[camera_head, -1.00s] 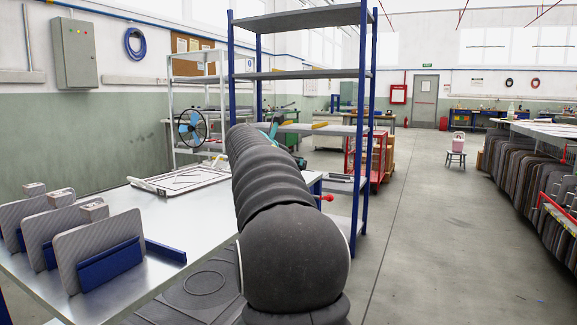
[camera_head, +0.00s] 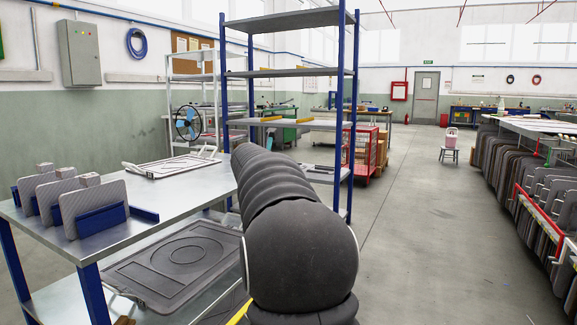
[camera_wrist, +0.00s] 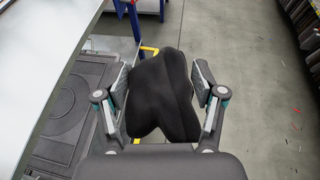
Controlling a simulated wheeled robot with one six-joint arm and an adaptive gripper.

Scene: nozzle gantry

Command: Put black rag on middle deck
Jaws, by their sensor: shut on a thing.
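The black rag (camera_wrist: 165,95) hangs bunched between the fingers of my gripper (camera_wrist: 163,88) in the wrist view. The gripper is shut on it, and the rag is in the air above the floor. In the head view my arm hides both gripper and rag. A rack with blue posts stands ahead, with several grey decks. Its top deck (camera_head: 290,19) and the deck below it (camera_head: 285,73) look bare. A deck at mid height (camera_head: 285,123) has yellow edge pieces. A lower deck (camera_head: 322,174) is partly behind my arm. I cannot tell for certain which is the middle deck.
A metal table (camera_head: 120,235) is at the left, with grey panels in blue holders (camera_head: 100,220) and a white-framed tray (camera_head: 170,166) on it. A red trolley (camera_head: 366,152) stands behind the rack. Open floor (camera_head: 430,220) lies to the right.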

